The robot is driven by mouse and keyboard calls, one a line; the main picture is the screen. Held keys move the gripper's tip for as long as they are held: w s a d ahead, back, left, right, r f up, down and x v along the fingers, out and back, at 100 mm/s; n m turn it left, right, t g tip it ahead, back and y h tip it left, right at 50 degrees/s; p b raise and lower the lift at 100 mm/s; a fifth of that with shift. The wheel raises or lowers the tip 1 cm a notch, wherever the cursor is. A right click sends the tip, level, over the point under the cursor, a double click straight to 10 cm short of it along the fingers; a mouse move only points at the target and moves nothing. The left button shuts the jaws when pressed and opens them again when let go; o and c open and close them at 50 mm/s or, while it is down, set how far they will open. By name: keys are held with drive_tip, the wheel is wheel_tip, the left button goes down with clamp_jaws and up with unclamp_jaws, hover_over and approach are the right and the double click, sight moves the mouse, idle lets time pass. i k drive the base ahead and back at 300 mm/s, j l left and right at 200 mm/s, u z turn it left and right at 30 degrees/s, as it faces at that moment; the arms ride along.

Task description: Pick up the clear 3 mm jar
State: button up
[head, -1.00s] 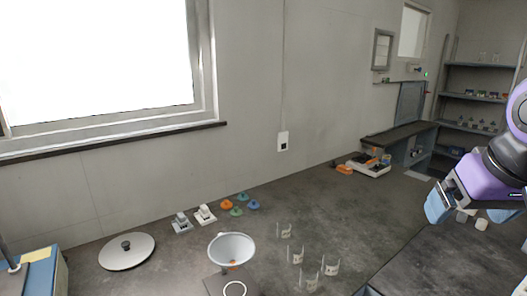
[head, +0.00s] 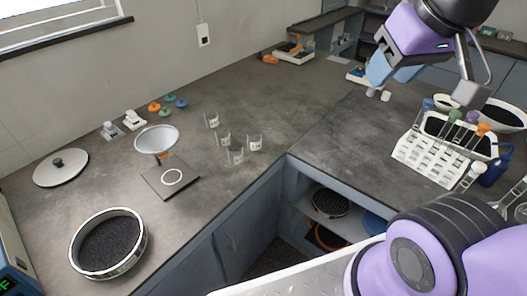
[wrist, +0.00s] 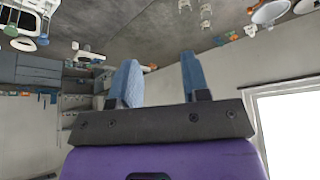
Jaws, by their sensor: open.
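Several clear jars with small pale labels stand in a cluster on the grey counter in the head view: one at the back (head: 211,120), one in the middle (head: 223,138), one at the front (head: 235,156) and one at the right (head: 254,142). The labels are too small to read, so I cannot tell which is the 3 mm jar. My gripper (head: 392,78) is raised at the upper right, well away from the jars. In the wrist view its two blue fingers (wrist: 158,75) are apart with nothing between them.
A funnel (head: 157,139) stands over a dark plate (head: 170,181) left of the jars. A sieve (head: 108,244) and a round lid (head: 61,168) lie farther left. A tube rack (head: 443,150) stands right. Counter between jars and back wall is mostly clear.

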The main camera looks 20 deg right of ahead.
sight(254, 135)
drive_tip(key=k+l+u, duration=0.3)
drive_tip(key=k+l, duration=0.4)
drive_tip(key=l, duration=0.15)
drive_tip(key=k+l+u, duration=0.3)
drive_tip(key=k+l, duration=0.35)
drive_tip(key=k, duration=0.15)
drive_tip(key=i+j, duration=0.45)
drive_tip(key=i, duration=0.25)
drive_tip(key=i+j+z, duration=0.1)
drive_tip(key=i+j, duration=0.35)
drive_tip(key=i, duration=0.3)
drive_tip(key=i+j, duration=0.55)
drive_tip(key=i+l+z, duration=0.05)
drive_tip(key=i, duration=0.1)
